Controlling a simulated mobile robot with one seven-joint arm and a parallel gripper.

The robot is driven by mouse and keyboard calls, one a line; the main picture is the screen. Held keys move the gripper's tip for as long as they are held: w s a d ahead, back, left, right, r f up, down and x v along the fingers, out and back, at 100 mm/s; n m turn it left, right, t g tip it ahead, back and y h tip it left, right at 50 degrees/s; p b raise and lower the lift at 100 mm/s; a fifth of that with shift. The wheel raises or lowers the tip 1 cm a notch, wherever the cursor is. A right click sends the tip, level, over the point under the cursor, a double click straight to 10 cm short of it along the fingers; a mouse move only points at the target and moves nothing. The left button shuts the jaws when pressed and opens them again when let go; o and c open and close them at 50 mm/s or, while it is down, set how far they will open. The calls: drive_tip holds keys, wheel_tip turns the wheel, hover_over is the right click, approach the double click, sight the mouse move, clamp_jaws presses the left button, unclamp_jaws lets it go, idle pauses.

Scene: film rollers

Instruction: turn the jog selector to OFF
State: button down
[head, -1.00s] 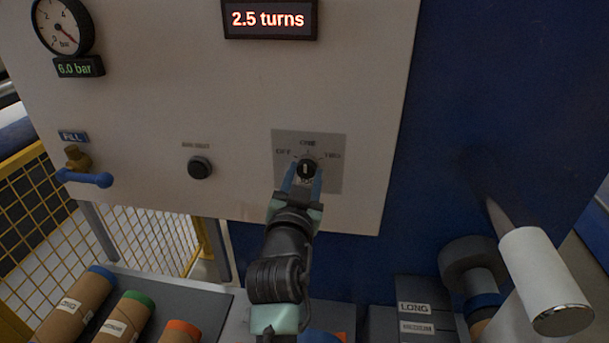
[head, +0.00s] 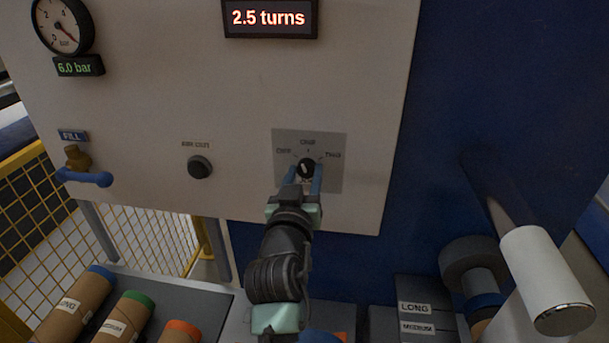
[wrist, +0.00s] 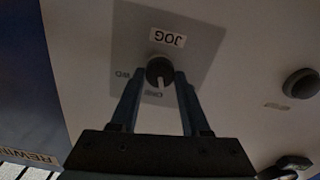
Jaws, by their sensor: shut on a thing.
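The jog selector (head: 306,168) is a round black knob with a white pointer line, on a grey plate (head: 335,178) marked OFF, ONE and TWO from left to right. Its pointer leans slightly left of ONE, toward OFF, in the head view.
A black push button (head: 200,167) is left of the selector. A blue-handled valve (head: 85,178) and a gauge (head: 62,25) are farther left. A display (head: 269,19) above reads 2.5 turns. Cardboard rolls (head: 75,305) lie below left; a white roller (head: 545,280) juts out at right.

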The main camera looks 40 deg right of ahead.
drive_tip(key=n, duration=0.3)
drive_tip(key=shift+n+p, duration=0.3)
drive_tip(key=shift+p, duration=0.05)
drive_tip(key=shift+n+p, duration=0.5)
drive_tip(key=shift+n, duration=1.5)
drive_tip(key=shift+c, duration=1.9)
unclamp_jaws()
drive_tip(key=shift+w, duration=0.1)
drive_tip(key=shift+a, duration=0.1)
